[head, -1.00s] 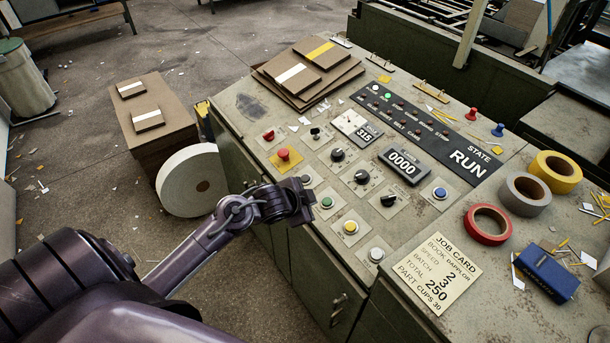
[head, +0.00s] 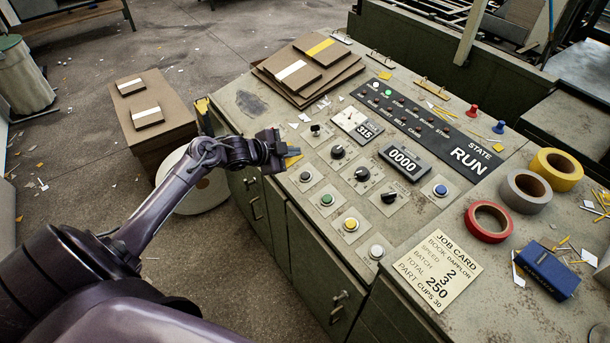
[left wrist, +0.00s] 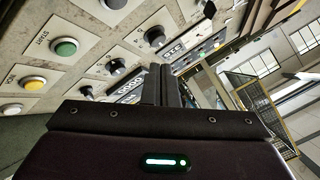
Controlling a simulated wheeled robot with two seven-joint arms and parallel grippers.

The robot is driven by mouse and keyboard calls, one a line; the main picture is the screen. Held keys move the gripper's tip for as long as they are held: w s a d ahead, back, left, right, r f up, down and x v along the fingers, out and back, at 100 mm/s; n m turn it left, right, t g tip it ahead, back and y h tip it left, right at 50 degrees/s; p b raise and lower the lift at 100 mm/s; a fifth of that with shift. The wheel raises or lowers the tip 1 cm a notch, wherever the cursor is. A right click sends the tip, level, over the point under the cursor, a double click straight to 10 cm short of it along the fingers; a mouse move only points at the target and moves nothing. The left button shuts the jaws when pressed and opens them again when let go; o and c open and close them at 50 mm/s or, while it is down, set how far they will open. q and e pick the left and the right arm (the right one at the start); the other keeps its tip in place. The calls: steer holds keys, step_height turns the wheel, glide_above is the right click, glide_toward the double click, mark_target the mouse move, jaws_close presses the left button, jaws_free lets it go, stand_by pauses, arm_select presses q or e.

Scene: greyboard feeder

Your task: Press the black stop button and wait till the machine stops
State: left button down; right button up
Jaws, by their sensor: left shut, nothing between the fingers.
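The black stop button (head: 305,177) sits at the left end of the lower button row on the sloped console, beside the green button (head: 327,200). In the left wrist view a dark button in a silver ring (left wrist: 113,4), cut by the top edge, appears to be the same one. My left gripper (head: 284,150) is shut and empty, above the panel just up from the black button and apart from it in the picture. The state display (head: 470,160) reads RUN. My right gripper is not in view.
Yellow (head: 350,224) and white (head: 376,252) buttons continue the row; black knobs (head: 362,174) stand above. Stacked boards (head: 305,72) lie at the console's back left. Tape rolls (head: 488,222) and a job card (head: 437,270) lie on the right.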

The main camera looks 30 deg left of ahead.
arm_select(q)
steer(key=b, duration=0.7)
glide_above(305, 175)
steer(key=s+a, duration=0.1)
steer(key=s, duration=0.1)
steer(key=f, duration=0.7)
steer(key=shift+s, duration=0.2)
steer(key=shift+w+d+f+b, duration=0.1)
steer(key=shift+w+f+b, duration=0.1)
steer(key=shift+f+b, duration=0.4)
